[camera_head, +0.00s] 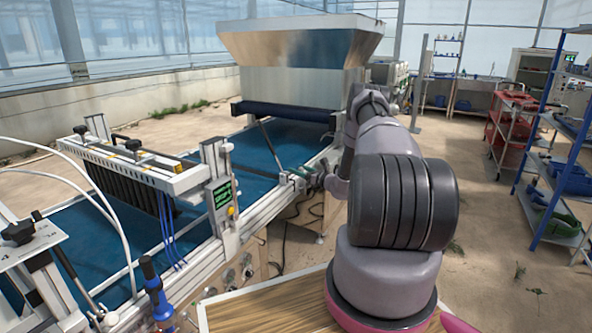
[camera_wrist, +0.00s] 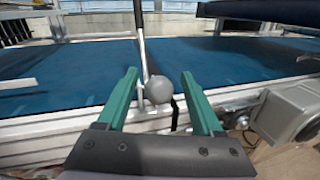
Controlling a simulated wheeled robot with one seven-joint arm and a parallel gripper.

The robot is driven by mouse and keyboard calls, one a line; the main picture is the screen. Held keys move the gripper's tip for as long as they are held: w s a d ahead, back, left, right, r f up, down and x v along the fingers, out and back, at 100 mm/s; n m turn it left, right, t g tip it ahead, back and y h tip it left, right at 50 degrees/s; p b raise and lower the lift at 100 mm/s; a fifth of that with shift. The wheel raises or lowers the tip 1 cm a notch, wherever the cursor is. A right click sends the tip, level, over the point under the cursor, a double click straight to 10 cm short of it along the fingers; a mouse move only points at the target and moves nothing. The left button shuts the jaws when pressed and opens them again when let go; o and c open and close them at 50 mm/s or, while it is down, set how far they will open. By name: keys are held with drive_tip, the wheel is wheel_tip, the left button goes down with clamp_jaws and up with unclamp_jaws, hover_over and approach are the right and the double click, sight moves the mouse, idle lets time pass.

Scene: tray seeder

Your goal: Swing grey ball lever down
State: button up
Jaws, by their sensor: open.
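The grey ball (camera_wrist: 159,89) of the lever shows in the wrist view between the two teal fingers of my gripper (camera_wrist: 160,76). The fingers are open, with a gap visible on each side of the ball. A thin pale lever rod (camera_wrist: 141,38) runs up the picture from behind the ball, across the blue belt. In the head view the lever rod (camera_head: 269,143) slants over the belt, its upper end toward the hopper. My gripper (camera_head: 299,177) is at the belt's near side rail there, small and partly hidden by my arm.
The blue belt (camera_head: 245,151) runs beneath a large metal hopper (camera_head: 298,48). A control panel with a green display (camera_head: 222,194) stands on the near rail, left of my gripper. In the wrist view a grey motor-like housing (camera_wrist: 288,114) sits close right of the fingers.

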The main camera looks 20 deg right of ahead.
drive_tip(key=shift+x, duration=1)
drive_tip(key=shift+c, duration=0.3)
clamp_jaws()
idle(0.5)
